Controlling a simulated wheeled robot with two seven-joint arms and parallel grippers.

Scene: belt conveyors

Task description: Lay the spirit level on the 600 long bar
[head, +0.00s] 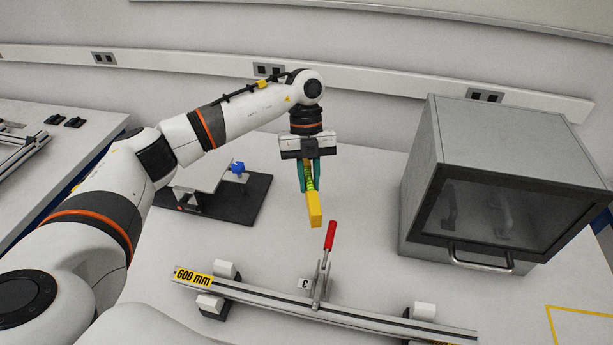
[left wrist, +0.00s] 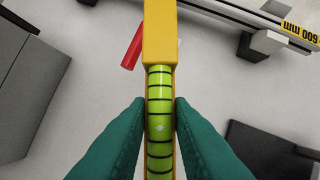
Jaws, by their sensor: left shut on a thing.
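My left gripper (head: 307,178) is shut on the yellow spirit level (head: 314,210) and holds it above the table, tilted in the head view. In the left wrist view, the level (left wrist: 160,35) lies between the two green fingers, with its green vial showing between them. The 600 long bar (head: 260,295), marked "600 mm", lies slantwise on white supports at the front of the table. The level is apart from the bar, behind it. A corner of the bar (left wrist: 235,12) also shows in the left wrist view. My right gripper is not in view.
A toggle clamp with a red handle (head: 330,237) stands up at the middle of the bar. A grey cabinet (head: 430,180) with a dark window stands at the right. A black base plate (head: 250,203) with a blue knob lies behind left.

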